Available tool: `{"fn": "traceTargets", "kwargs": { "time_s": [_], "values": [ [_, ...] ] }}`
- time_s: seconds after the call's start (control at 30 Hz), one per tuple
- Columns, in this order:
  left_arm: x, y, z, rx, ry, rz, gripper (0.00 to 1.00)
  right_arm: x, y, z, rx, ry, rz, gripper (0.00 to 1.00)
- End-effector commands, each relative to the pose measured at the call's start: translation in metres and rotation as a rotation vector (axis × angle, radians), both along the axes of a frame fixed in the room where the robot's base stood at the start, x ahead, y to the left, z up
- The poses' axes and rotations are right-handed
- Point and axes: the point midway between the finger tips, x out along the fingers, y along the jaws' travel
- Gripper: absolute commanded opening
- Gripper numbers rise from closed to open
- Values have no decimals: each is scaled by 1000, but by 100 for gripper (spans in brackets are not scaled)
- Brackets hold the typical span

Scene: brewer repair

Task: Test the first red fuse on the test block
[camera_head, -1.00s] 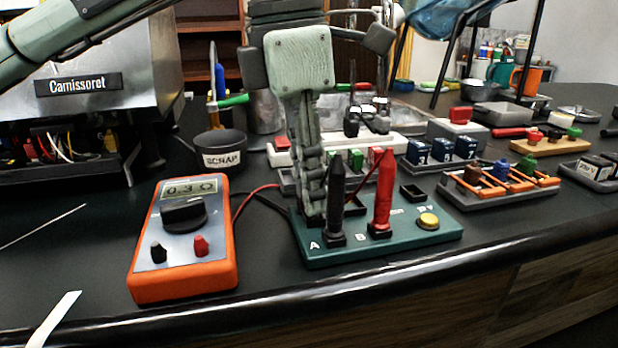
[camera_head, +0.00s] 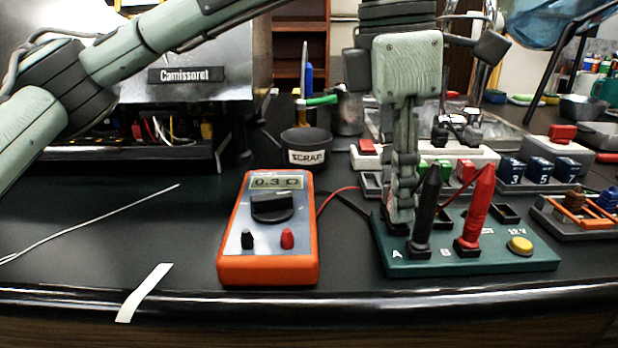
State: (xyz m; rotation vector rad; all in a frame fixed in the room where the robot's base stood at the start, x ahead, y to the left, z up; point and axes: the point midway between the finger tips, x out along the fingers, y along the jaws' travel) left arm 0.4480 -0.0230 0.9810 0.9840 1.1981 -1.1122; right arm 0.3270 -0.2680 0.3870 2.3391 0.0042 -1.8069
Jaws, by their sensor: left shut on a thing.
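My left gripper (camera_head: 402,206) points straight down at the green test block (camera_head: 470,262), behind the black probe (camera_head: 426,210). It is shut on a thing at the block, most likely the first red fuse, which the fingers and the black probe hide. The black probe stands at A and the red probe (camera_head: 476,208) at B, both slightly tilted. The orange multimeter (camera_head: 268,262) lies left of the block and its display (camera_head: 277,182) reads 0.3 Ω. My right gripper is not in view.
A yellow button (camera_head: 520,245) is at the block's right. Behind stand the SCRAP cup (camera_head: 306,150), green blocks (camera_head: 445,166) and dark blue numbered blocks (camera_head: 540,171). A white strip (camera_head: 145,293) lies over the front edge. Left of the meter the counter is mostly clear.

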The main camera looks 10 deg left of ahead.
Motion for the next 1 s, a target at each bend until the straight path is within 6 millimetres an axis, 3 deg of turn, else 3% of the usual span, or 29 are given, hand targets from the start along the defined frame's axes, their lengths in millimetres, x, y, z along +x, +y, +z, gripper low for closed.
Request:
{"fn": "traceTargets", "kwargs": {
  "time_s": [0.37,0.4,0.6,0.87,1.0],
  "values": [
    [0,0,0,-1,0,0,7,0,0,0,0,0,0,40],
    [0,0,0,-1,0,0,26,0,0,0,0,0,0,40],
    [0,0,0,-1,0,0,47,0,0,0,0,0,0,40],
    [0,0,1,0,0,0,47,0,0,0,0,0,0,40],
    [0,1,11,0,-1,1,47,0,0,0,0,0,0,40]
  ]
}}
